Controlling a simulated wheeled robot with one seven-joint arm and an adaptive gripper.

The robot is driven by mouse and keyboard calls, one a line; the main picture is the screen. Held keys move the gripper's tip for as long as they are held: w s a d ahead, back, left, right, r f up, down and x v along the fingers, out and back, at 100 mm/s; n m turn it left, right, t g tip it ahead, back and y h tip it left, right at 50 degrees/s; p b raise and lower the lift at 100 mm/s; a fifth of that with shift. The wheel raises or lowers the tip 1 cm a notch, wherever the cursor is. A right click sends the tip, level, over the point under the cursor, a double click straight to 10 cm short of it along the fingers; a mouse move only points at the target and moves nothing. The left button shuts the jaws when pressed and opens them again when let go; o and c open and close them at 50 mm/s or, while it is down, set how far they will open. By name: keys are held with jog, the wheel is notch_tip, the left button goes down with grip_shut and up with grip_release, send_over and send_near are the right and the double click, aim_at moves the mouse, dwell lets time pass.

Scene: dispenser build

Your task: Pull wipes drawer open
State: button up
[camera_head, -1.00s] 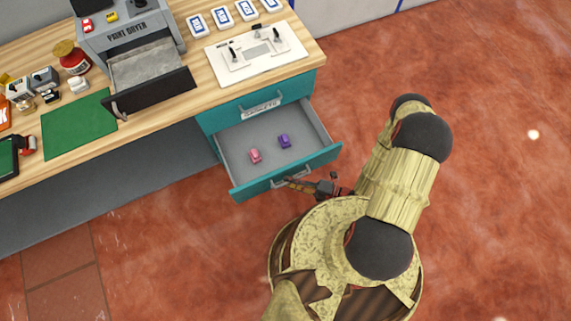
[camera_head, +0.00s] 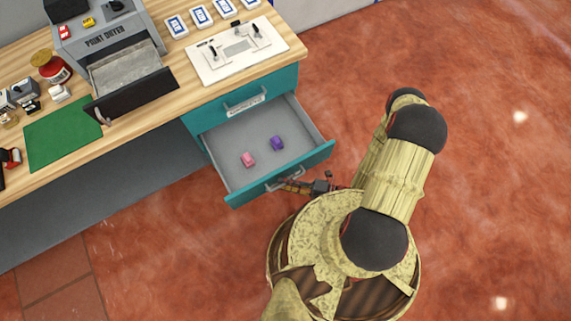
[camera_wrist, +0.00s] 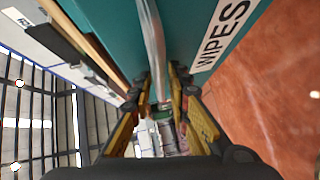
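The teal drawer (camera_head: 262,150) stands open below the counter, its grey tray showing. It holds a pink item (camera_head: 248,159) and a purple item (camera_head: 277,143). The silver bar handle (camera_head: 285,179) is on its front. In the wrist view the teal front (camera_wrist: 105,30) bears a white label reading WIPES (camera_wrist: 222,32). My gripper (camera_head: 300,187) is at the handle. In the wrist view my gripper (camera_wrist: 162,88) has its fingers on either side of the handle bar (camera_wrist: 153,45), closed on it; the exact contact is partly hidden.
A closed teal drawer with a handle (camera_head: 245,103) is above the open one. The wooden counter (camera_head: 190,83) carries a white control panel (camera_head: 237,50), a print dryer (camera_head: 100,40) with its tray out, and a green mat (camera_head: 63,130). Red floor (camera_head: 470,200) is clear to the right.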

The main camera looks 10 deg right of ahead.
jog(key=shift+o, duration=0.8)
jog(key=v, duration=1.2)
jog(key=shift+f, duration=0.1)
dwell(0.3)
